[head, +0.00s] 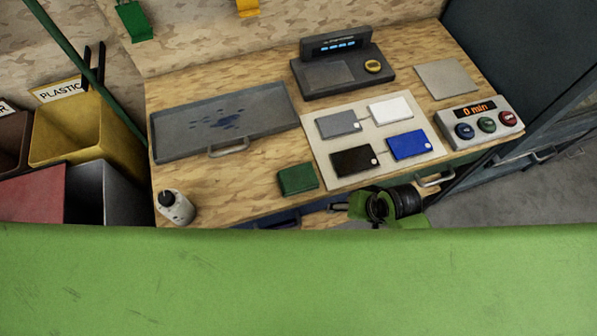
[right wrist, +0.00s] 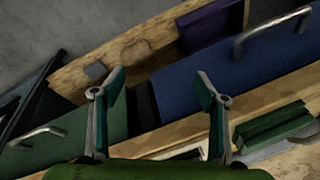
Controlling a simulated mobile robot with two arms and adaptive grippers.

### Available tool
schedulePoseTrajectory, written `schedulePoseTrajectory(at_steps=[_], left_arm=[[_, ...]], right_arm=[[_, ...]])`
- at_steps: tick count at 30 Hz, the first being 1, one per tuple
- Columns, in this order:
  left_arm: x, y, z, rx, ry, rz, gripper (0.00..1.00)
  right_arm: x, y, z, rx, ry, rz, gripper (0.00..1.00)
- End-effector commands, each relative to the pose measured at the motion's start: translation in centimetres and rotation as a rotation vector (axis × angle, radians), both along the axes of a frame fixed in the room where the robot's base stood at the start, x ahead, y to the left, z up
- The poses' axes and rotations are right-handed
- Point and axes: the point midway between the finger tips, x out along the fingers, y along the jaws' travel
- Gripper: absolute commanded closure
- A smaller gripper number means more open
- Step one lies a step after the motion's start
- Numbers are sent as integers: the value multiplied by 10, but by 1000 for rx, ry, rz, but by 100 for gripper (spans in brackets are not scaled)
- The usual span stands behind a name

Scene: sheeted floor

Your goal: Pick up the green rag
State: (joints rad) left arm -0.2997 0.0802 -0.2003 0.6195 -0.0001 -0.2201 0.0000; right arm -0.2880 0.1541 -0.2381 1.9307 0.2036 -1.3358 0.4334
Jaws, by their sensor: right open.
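The green rag (head: 298,179), a small folded dark green pad, lies near the front edge of the wooden workbench in the head view. A dark green block that looks like it shows at the right of the right wrist view (right wrist: 273,125). My right gripper (head: 340,207) is at the bench's front edge, a little right of and nearer than the rag, not touching it. In the right wrist view the gripper (right wrist: 162,85) has its fingers wide apart with nothing between them. My left gripper is not in view.
A grey tray (head: 187,140) with dark blue stains lies left. A board with several coloured cards (head: 320,160) lies right of the rag. Drawers with handles (right wrist: 270,35) sit below the bench edge.

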Motion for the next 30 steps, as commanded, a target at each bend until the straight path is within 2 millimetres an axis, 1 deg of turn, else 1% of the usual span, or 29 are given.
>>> schedulePoseTrajectory(at_steps=[1,5,6,11,14,17,21,25,27,30], left_arm=[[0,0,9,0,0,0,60],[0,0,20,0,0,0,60],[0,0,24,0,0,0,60],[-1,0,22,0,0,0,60],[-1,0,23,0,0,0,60],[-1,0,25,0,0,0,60],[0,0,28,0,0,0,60],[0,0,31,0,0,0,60],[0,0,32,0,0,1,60],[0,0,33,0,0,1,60]], right_arm=[[1,3,26,11,-7,-3,33],[1,11,75,38,-12,-13,33],[4,17,92,60,-8,-31,33],[20,40,104,148,65,-145,33],[32,55,115,200,120,-226,33],[45,69,129,248,196,-327,33],[64,86,157,289,337,-512,33],[77,93,183,282,464,-700,33],[82,94,196,267,518,-792,33],[86,92,210,243,574,-900,33]])
